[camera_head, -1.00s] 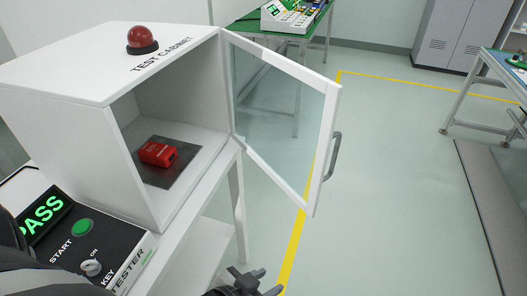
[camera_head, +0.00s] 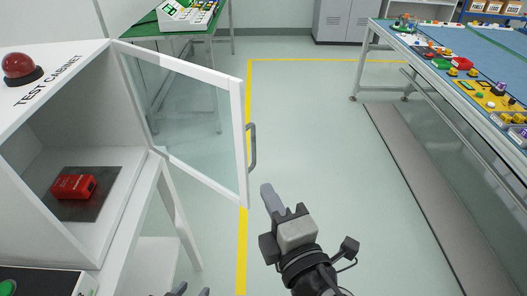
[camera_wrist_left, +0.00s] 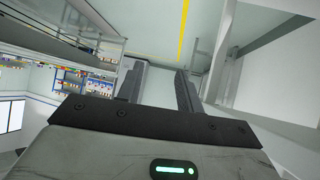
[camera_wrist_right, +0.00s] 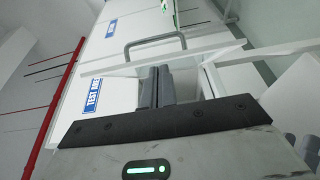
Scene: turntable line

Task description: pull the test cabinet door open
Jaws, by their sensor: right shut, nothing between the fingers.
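The white test cabinet (camera_head: 100,110) stands at the left in the head view. Its white-framed glass door (camera_head: 238,130) stands wide open, swung out to the right. The grey door handle (camera_head: 252,148) is on the door's free edge; it also shows in the right wrist view (camera_wrist_right: 155,37). My right gripper (camera_head: 268,192) is shut and empty, just below and right of the handle and apart from it. My left gripper (camera_head: 190,291) shows only its tips at the bottom edge; in the left wrist view its fingers (camera_wrist_left: 158,88) are apart with nothing between them.
A red device (camera_head: 73,187) lies on a dark plate inside the cabinet. A red dome lamp (camera_head: 20,68) sits on top. A blue-topped workbench (camera_head: 455,70) with parts stands at the right. Open floor (camera_head: 330,130) with a yellow line lies between.

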